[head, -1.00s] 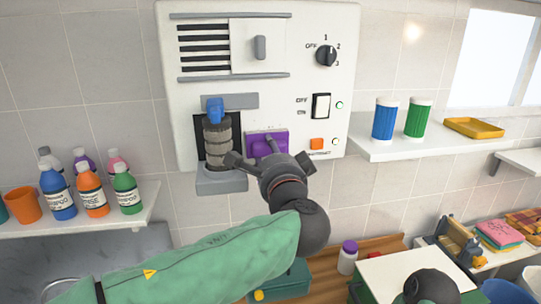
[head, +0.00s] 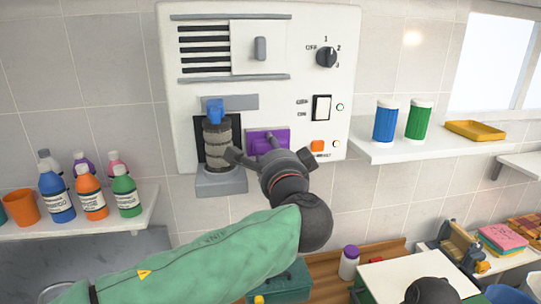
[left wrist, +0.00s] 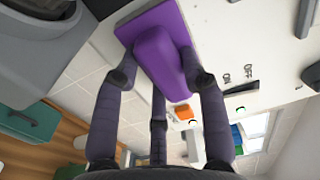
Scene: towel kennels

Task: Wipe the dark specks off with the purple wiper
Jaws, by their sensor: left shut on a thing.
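The purple wiper (head: 281,134) is a purple block on a flat, wider plate. It lies at the lower middle of the white wall panel (head: 290,97), right of the grey cylinder. My left gripper (head: 270,156) is shut on it, and the left wrist view shows the fingers around the wiper's block (left wrist: 158,50). The plate (left wrist: 128,30) is up at the panel face; I cannot tell whether it touches. I cannot make out the dark specks for certain.
A grey ribbed cylinder with a blue top (head: 216,142) stands in a recess close left of the wiper. An orange button (head: 317,145), a rocker switch (head: 321,107) and a dial (head: 326,56) are on the right. Shelves with bottles (head: 90,198) and cups (head: 386,121) flank the panel.

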